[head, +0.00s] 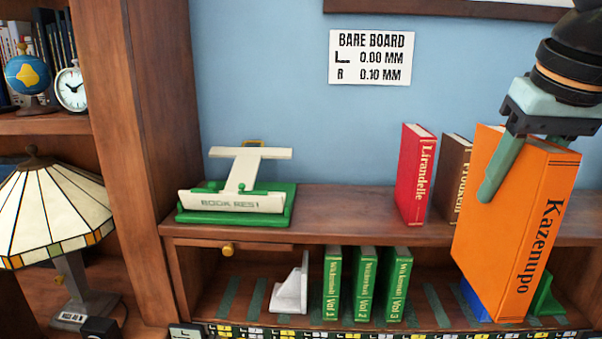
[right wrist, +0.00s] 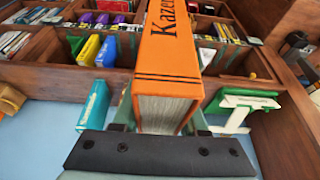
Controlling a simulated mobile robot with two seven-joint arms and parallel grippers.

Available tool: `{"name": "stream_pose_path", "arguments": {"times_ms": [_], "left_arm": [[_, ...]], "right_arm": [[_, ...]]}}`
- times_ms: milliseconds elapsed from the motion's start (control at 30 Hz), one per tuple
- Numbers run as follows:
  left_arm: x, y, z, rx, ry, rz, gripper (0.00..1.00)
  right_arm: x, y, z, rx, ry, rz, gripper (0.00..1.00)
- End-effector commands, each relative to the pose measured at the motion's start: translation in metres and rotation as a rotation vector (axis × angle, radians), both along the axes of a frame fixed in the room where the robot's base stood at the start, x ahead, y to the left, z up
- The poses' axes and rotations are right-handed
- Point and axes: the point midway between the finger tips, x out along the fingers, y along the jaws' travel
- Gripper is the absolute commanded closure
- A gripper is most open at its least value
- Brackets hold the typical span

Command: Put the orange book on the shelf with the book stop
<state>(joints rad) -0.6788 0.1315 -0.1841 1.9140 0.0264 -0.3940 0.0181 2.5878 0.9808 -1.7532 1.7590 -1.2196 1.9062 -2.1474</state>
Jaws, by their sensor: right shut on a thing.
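The orange book (head: 515,235), marked Kazenupo, is upright and slightly tilted, in front of the bookcase at the right of the head view. My right gripper (head: 520,150) is shut on its upper part, one finger across the near cover. The book (right wrist: 170,60) also shows between the fingers in the right wrist view. A pale grey book stop (head: 291,287) stands on the lower shelf (head: 255,300), left of several green volumes (head: 365,287). A blue piece (head: 474,301) and a green piece (head: 545,297) show partly behind the orange book. My left gripper is not in view.
On the upper board (head: 345,205) stand a white and green book rest (head: 238,190), a red book (head: 413,175) and a brown book (head: 453,180) close to the held book. A lamp (head: 55,210) stands at left. Striped lower shelf floor shows right of the green volumes.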

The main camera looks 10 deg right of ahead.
Motion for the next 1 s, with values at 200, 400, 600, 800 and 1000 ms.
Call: {"name": "stream_pose_path", "arguments": {"times_ms": [200,400,600,800,1000], "left_arm": [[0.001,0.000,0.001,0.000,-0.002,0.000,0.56],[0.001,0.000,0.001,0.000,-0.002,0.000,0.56],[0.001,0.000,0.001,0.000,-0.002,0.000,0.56],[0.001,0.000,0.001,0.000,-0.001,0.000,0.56],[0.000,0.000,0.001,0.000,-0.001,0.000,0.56]], "right_arm": [[0.040,0.023,-0.052,0.000,0.005,0.038,1.00],[0.071,0.055,-0.116,0.000,0.005,0.108,1.00],[0.086,0.084,-0.170,0.002,0.001,0.179,1.00],[0.089,0.101,-0.196,0.002,-0.004,0.220,1.00],[0.090,0.104,-0.201,0.003,-0.008,0.226,1.00]]}}
